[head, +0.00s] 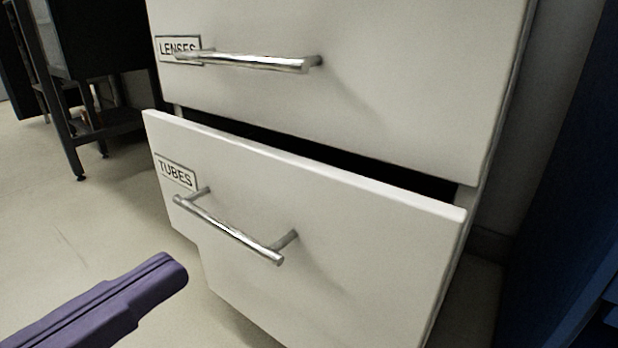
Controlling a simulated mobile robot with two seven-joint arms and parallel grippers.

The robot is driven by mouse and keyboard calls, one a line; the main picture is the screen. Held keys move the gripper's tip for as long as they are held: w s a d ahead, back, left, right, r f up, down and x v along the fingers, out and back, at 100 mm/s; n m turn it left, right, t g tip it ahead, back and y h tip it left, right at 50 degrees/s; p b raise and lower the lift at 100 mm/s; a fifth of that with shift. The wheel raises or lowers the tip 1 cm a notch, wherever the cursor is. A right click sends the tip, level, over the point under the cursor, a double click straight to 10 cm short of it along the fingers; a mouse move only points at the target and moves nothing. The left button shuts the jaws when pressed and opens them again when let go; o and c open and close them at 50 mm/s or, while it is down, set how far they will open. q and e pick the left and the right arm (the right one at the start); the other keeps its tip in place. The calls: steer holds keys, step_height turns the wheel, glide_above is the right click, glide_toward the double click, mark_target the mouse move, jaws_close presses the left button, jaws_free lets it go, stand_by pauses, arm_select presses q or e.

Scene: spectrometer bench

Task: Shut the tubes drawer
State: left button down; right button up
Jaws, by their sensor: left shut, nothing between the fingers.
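The tubes drawer (350,250) is the lower white drawer, labelled TUBES (177,171) at its upper left. It stands partly open, with a dark gap behind its top edge. Its silver bar handle (228,228) runs across the upper left of the front. My left gripper (172,270) is purple, at the lower left in the head view. It is shut and empty, to the left of and a little below the handle, and appears apart from the drawer front. My right gripper is not in view.
The lenses drawer (400,75), with its own bar handle (250,62), is above and looks shut. A dark metal stand (95,60) is at the back left. A dark blue surface (570,200) is at the right edge. Pale floor (70,190) is clear at the left.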

arm_select(q)
steer(key=w, duration=0.2)
steer(key=p, duration=0.1)
glide_toward(302, 181)
steer(key=x, duration=0.5)
steer(key=shift+w+d+r, duration=0.1)
steer(key=shift+w+r, duration=0.05)
steer(key=shift+w, duration=0.05)
steer(key=shift+w+d, duration=0.5)
steer(key=shift+w, duration=0.05)
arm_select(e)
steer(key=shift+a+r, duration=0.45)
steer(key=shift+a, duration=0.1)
arm_select(q)
steer(key=shift+w, duration=0.1)
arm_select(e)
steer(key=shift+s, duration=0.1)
arm_select(q)
steer(key=x, duration=0.3)
steer(key=shift+w+d, duration=0.15)
steer(key=shift+w, duration=0.05)
steer(key=shift+w+d, duration=0.25)
steer(key=shift+w, duration=0.05)
steer(key=shift+s+a, duration=0.1)
steer(key=shift+s, duration=0.05)
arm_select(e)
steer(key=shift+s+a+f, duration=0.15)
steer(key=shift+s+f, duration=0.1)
